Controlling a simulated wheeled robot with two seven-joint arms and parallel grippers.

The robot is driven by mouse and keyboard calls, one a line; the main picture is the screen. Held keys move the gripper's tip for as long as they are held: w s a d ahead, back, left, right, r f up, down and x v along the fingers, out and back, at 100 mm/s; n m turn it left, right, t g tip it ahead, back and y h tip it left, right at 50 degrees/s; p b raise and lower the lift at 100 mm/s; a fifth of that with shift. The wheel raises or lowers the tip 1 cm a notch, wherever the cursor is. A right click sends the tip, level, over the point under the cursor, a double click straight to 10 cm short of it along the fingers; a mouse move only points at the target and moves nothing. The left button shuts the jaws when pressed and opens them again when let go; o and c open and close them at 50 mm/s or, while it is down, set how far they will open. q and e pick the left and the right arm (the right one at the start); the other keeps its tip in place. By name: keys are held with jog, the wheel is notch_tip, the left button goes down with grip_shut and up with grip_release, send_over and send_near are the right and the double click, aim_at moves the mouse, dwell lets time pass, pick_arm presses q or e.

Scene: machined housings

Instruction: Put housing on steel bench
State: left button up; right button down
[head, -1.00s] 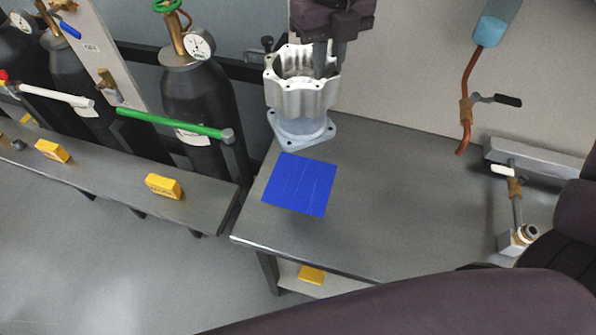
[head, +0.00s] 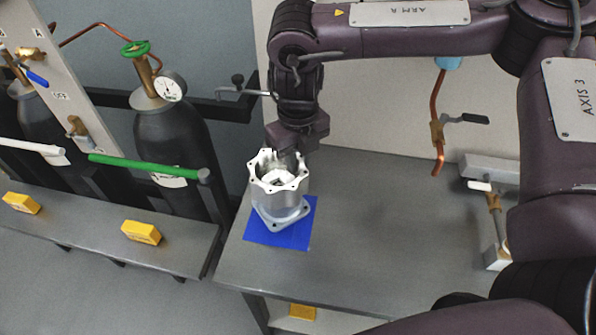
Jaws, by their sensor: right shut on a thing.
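The housing (head: 279,198) is a silver-grey cast part with a scalloped open top and a square flange at its base. It is upright over the blue square (head: 262,236) on the steel bench (head: 350,258). Its flange covers much of the blue square; I cannot tell whether it touches the bench. My right gripper (head: 297,158) is at the housing's back rim and shut on it. The fingers are mostly hidden behind the rim. My left gripper is not in view.
Gas cylinders (head: 168,130) stand behind a low rail at the left, with a green-handled bar (head: 145,167). Yellow blocks (head: 141,232) lie on the left ledge. A copper pipe (head: 437,125) and a valve fitting (head: 495,225) are at the right. The bench middle is clear.

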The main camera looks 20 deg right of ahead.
jog(key=shift+f+p, duration=0.3)
jog(key=shift+f, duration=1.75)
jog(key=shift+f, duration=0.15)
jog(key=c, duration=1.3)
grip_release()
jog(key=shift+c, duration=0.2)
jog(key=shift+s, duration=0.1)
notch_tip(320, 180, up, 12)
jog(key=shift+r, duration=0.15)
